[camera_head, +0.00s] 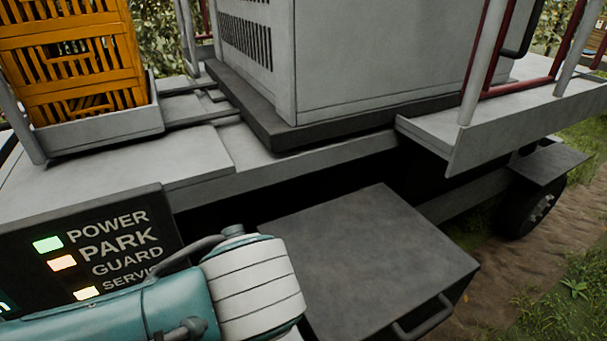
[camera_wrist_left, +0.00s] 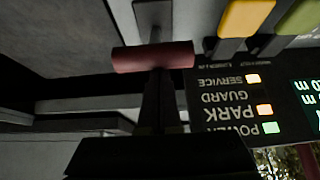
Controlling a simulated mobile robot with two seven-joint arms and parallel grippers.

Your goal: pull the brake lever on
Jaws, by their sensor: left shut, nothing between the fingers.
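In the left wrist view, which looks upside down, a dark red cylindrical grip (camera_wrist_left: 130,57) lies crosswise on a grey stem; it looks like the brake lever's handle. My left gripper (camera_wrist_left: 157,78) is shut and empty, with its dark fingers reaching up to the grip's edge. I cannot tell whether they touch it. In the head view my teal and white left arm covers the lower left, and the lever and gripper are hidden. The status panel (camera_head: 120,272) shows POWER lit green, PARK and SERVICE lit orange; GUARD shows no light. My right gripper is not in view.
A yellow lever (camera_wrist_left: 246,17) and a green lever (camera_wrist_left: 300,17) stand beside the red grip. In the head view, a dark box (camera_head: 385,255) with a handle juts out right of my arm. An orange crate (camera_head: 75,60) sits at the back left.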

